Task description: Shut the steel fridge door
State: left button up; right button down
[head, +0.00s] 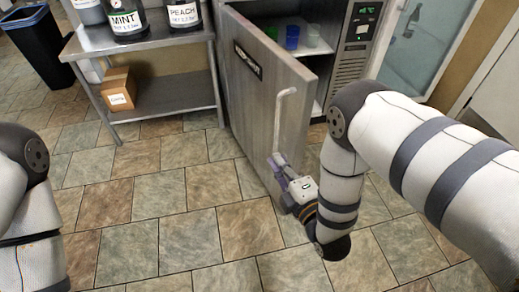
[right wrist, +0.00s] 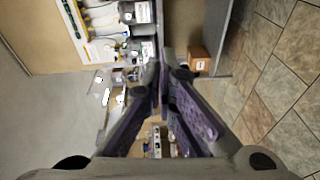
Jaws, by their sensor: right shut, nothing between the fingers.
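The steel fridge door (head: 255,95) stands open in the head view, swung out toward me, with its outer face to the left. A pale vertical handle (head: 284,112) is near its free edge. The fridge interior (head: 312,42) shows behind the door. My right gripper (head: 274,162) is shut and empty, in front of the door's lower outer face, just below the handle. Whether it touches the door I cannot tell. In the right wrist view its purple-padded fingers (right wrist: 160,75) meet at the tips. My left arm is at the left edge, its gripper out of view.
A steel shelf table (head: 165,98) with jars and a cardboard box (head: 118,89) stands left of the fridge. A dark bin (head: 42,45) is at the far left. Small coloured cups (head: 292,37) stand inside the fridge. The tiled floor (head: 190,235) in front is clear.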

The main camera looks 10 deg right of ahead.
pick_arm(q)
jog(key=shift+s+a+f+b, duration=0.1)
jog(key=shift+s+f+b, duration=0.5)
jog(key=shift+s+f, duration=0.25)
pick_arm(e)
jog(key=d+x, duration=0.2)
jog(key=x, duration=0.9)
jog(key=shift+w+d+r+n+t, duration=0.4)
jog(key=shift+w+d+r, duration=0.2)
jog(key=shift+r, duration=0.2)
pick_arm(q)
jog(key=shift+r+g, duration=0.1)
jog(key=shift+g, duration=0.2)
